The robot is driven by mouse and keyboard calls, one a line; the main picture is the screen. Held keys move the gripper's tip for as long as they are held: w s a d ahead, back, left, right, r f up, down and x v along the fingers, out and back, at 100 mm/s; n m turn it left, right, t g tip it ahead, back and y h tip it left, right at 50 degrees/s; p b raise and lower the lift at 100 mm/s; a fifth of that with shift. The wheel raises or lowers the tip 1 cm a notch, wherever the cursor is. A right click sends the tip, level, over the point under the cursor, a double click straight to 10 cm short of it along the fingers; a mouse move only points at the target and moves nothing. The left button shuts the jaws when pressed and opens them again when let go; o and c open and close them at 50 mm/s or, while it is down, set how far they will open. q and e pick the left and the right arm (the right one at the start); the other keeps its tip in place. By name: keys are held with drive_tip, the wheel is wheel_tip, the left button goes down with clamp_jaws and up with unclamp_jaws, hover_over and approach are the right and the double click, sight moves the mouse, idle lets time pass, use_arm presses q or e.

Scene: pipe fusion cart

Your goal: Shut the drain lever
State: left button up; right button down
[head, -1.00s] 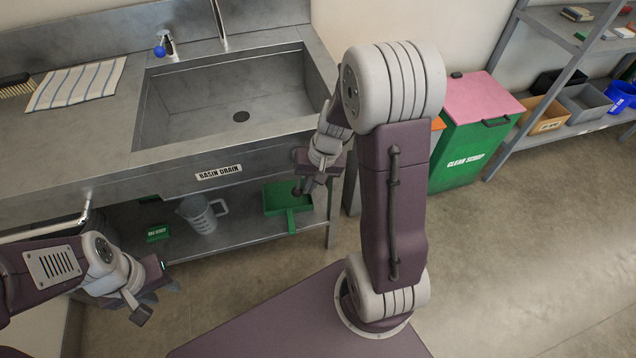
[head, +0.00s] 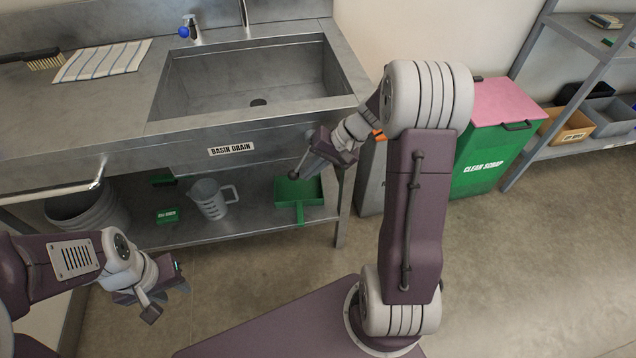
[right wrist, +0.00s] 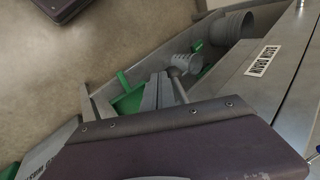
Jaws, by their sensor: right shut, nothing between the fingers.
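The sink basin (head: 255,85) is set in a steel counter, with a white BASIN DRAIN label (head: 231,149) on its front panel; the label also shows in the right wrist view (right wrist: 262,60). My right gripper (head: 306,164) is shut and empty in front of the panel, right of the label and above the lower shelf. Its grey fingers (right wrist: 158,92) point toward the under-sink space in the right wrist view. My left gripper (head: 155,292) hangs low at the left, before the shelf; its fingers are unclear.
The lower shelf holds a grey bucket (head: 85,209), a clear jug (head: 210,198), a small green box (head: 167,215) and a green dustpan (head: 288,191). A green bin with a pink lid (head: 505,100) stands right of the sink. Open floor lies at the right.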

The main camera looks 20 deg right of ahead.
sight(297, 177)
drive_tip(key=y+b, duration=0.1)
drive_tip(key=a+y+b, duration=0.1)
drive_tip(key=shift+w+a+t+y, duration=0.25)
drive_tip(key=shift+a+t+y, duration=0.05)
drive_tip(key=shift+t, duration=0.1)
drive_tip(key=y+b, duration=0.1)
drive_tip(key=a+r+y+b, duration=0.1)
drive_tip(key=shift+w+a+t+y, duration=0.2)
drive_tip(key=shift+t+y, duration=0.1)
drive_tip(key=shift+t, duration=0.1)
drive_tip(key=r+y, duration=0.1)
drive_tip(key=a+t+y+b, duration=0.1)
drive_tip(key=y, duration=0.1)
drive_tip(key=shift+w+a+r+m+b, duration=0.2)
drive_tip(key=shift+r+m+b, duration=0.1)
drive_tip(key=shift+r+m, duration=0.1)
drive_tip(key=shift+w+a+r+t+y+b, duration=0.1)
drive_tip(key=shift+a+r+t+y+b, duration=0.15)
drive_tip(key=shift+r+y, duration=0.35)
drive_tip(key=shift+a+r+t+y+b, duration=0.2)
drive_tip(key=shift+r+y, duration=0.2)
drive_tip(key=shift+y, duration=0.4)
drive_tip(key=shift+r, duration=0.1)
